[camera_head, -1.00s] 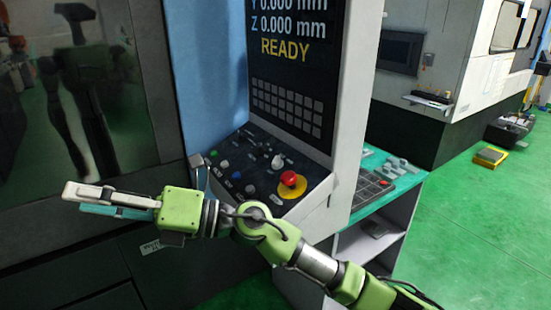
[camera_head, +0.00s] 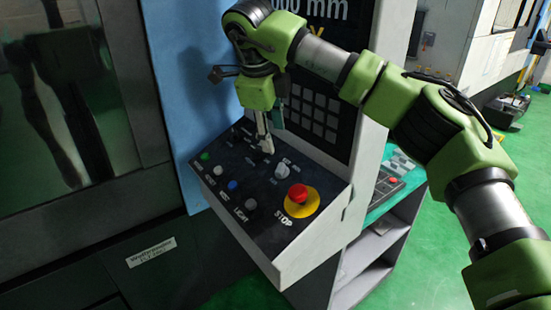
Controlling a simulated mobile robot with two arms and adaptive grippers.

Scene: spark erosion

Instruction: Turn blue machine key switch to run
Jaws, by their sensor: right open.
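The sloped black control panel (camera_head: 328,190) of the machine with the blue column is in the middle of the view. My right gripper (camera_head: 271,136) points down over the back part of this panel, its fingers apart, one pale and one teal. The pale fingertip is close to small dark fittings at the back of the panel. I cannot make out the key switch or its position; the gripper partly covers that area. My left gripper is not in view.
The panel carries a red STOP button (camera_head: 298,193) on a yellow disc, a grey knob (camera_head: 282,171), a blue button (camera_head: 233,185) and a green button (camera_head: 205,156). The upright keypad (camera_head: 318,112) stands just behind the gripper. A teal-topped shelf (camera_head: 392,175) is right of the panel.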

